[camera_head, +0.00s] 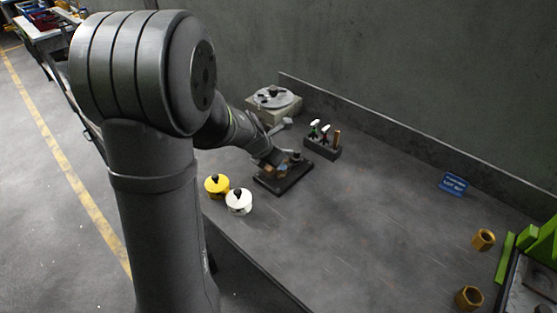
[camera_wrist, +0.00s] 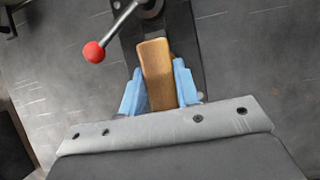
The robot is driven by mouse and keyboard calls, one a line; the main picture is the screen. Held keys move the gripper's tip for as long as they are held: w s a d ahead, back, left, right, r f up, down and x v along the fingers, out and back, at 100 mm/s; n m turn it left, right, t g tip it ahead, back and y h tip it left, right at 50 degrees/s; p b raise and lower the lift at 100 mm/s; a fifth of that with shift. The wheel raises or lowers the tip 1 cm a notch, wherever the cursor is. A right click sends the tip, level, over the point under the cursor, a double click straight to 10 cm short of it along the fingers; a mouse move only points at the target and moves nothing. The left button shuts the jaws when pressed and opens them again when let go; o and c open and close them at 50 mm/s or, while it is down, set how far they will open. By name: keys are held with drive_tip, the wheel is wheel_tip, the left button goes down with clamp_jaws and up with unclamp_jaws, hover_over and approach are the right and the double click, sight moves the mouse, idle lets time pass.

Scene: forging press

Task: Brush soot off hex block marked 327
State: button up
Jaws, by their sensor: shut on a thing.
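My gripper (camera_head: 272,161) is low over a black base plate (camera_head: 286,184) on the bench. In the wrist view my gripper (camera_wrist: 158,80) has its two blue fingers on either side of a long, wood-coloured piece (camera_wrist: 155,62), and is shut on it. The piece looks like a brush handle, but no bristles show. Two brass-coloured hex blocks stand far to the right, one behind (camera_head: 484,240) and one in front (camera_head: 468,298). No number can be read on either. I cannot tell whether another block sits under my gripper.
A lever with a red ball (camera_wrist: 94,52) stands close left of the fingers. A dark rack (camera_head: 322,150) holds several tools behind the plate. Yellow (camera_head: 216,186) and white (camera_head: 239,203) lidded pots stand in front. A blue sign (camera_head: 454,184) and green machine parts (camera_head: 540,245) are right; the bench middle is clear.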

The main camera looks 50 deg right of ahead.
idle(0.4)
drive_tip(key=shift+d+f, duration=0.15)
drive_tip(key=shift+d, duration=1.55)
drive_tip(key=shift+a, duration=0.1)
drive_tip(key=shift+a, duration=1.75)
drive_tip(key=shift+d, duration=0.1)
drive_tip(key=shift+d, duration=1.75)
